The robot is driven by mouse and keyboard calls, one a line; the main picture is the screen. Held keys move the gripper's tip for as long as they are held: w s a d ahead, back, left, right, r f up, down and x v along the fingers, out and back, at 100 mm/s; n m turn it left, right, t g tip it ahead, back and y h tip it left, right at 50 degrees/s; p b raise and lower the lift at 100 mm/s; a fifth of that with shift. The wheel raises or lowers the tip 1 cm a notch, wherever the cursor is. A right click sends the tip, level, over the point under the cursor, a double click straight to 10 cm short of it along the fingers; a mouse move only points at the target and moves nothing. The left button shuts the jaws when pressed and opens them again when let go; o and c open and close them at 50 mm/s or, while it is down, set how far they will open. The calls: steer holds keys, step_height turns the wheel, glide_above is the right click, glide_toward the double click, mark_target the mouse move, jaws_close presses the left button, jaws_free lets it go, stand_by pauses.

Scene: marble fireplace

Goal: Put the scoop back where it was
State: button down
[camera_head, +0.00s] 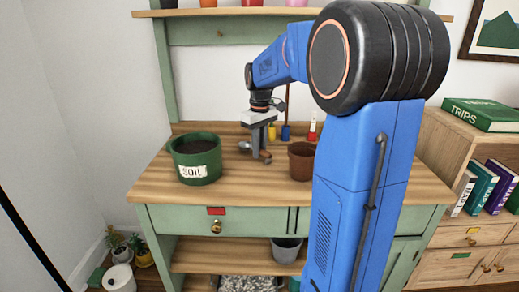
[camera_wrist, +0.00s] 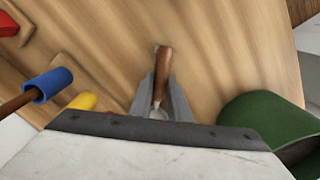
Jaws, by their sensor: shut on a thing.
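The scoop has a brown wooden handle (camera_wrist: 164,68) and a pale metal part (camera_wrist: 158,114) near my gripper's body. My gripper (camera_wrist: 162,86) is shut on the scoop's handle, one grey finger on each side. In the head view my gripper (camera_head: 259,150) points down over the wooden bench top (camera_head: 232,190), between the green soil pot (camera_head: 200,172) and a brown pot (camera_head: 302,163). The handle's end shows low near the fingertips. Most of the scoop's metal part is hidden by my gripper, and I cannot tell whether the scoop touches the bench.
Behind my gripper stand tools with yellow (camera_head: 272,133), blue (camera_head: 286,133) and red (camera_head: 312,131) parts. The green pot's wall (camera_wrist: 250,112) is close on the right in the wrist view. The bench front left of the brown pot is clear.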

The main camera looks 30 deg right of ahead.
steer(key=shift+f, duration=0.15)
steer(key=c, duration=1.7)
jaws_free()
steer(key=shift+o, duration=0.2)
step_height(320, 180, up, 12)
steer(key=shift+s, duration=0.15)
steer(key=s+a+f+t, duration=0.1)
steer(key=s+a+f, duration=0.4)
steer(key=s, duration=0.4)
steer(key=s+a+f+m+t, duration=0.1)
steer(key=s+a+f+t, duration=0.1)
steer(key=s+a+f, duration=0.3)
steer(key=s+a+f+m+t, duration=0.1)
steer(key=s+a+f, duration=0.5)
steer(key=s, duration=0.8)
steer(key=shift+t, duration=0.3)
steer(key=shift+a, duration=0.1)
